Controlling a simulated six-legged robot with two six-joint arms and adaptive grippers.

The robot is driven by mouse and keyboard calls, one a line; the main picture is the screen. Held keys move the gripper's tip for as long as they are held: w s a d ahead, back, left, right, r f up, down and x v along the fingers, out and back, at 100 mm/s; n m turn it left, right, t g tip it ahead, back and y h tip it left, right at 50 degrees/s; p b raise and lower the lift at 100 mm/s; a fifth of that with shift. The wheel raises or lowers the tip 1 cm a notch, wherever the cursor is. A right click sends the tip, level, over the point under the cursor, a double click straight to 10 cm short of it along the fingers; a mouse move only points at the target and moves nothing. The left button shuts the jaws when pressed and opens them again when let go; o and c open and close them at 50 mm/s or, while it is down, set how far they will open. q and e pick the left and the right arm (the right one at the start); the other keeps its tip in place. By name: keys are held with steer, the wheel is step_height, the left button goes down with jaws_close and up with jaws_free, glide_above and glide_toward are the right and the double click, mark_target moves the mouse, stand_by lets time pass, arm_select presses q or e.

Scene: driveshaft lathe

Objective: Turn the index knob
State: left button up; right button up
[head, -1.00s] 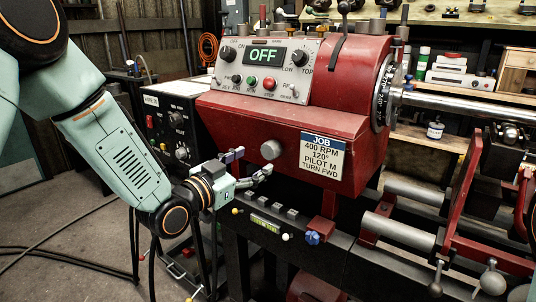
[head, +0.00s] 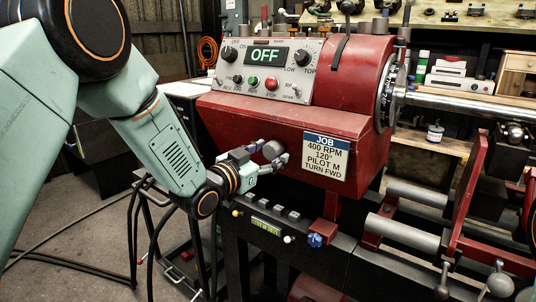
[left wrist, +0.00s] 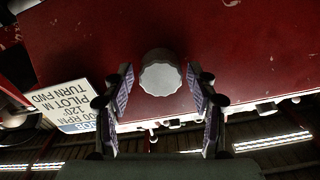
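The index knob, a round grey scalloped knob (head: 272,150), sits on the front of the red lathe headstock, left of the job card. In the left wrist view the knob (left wrist: 160,74) is centred between the fingertips, with a gap visible on both sides. My left gripper (head: 269,157) is open at the knob, one finger above left and one below right in the head view. The fingers also show in the left wrist view (left wrist: 160,90). I cannot tell how deep the knob lies between them. My right gripper is not in view.
A control panel (head: 311,70) with an OFF display is above the knob. The job card (head: 325,155) reads 400 RPM, 120°, PILOT M, TURN FWD. A dark ledge (head: 340,262) with small buttons and a blue knob (head: 314,240) runs below. The chuck and shaft are at right.

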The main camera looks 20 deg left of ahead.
arm_select(q)
steer(key=shift+s, duration=0.1)
steer(key=c, duration=0.9)
steer(key=shift+o, duration=0.2)
steer(key=shift+m, duration=0.3)
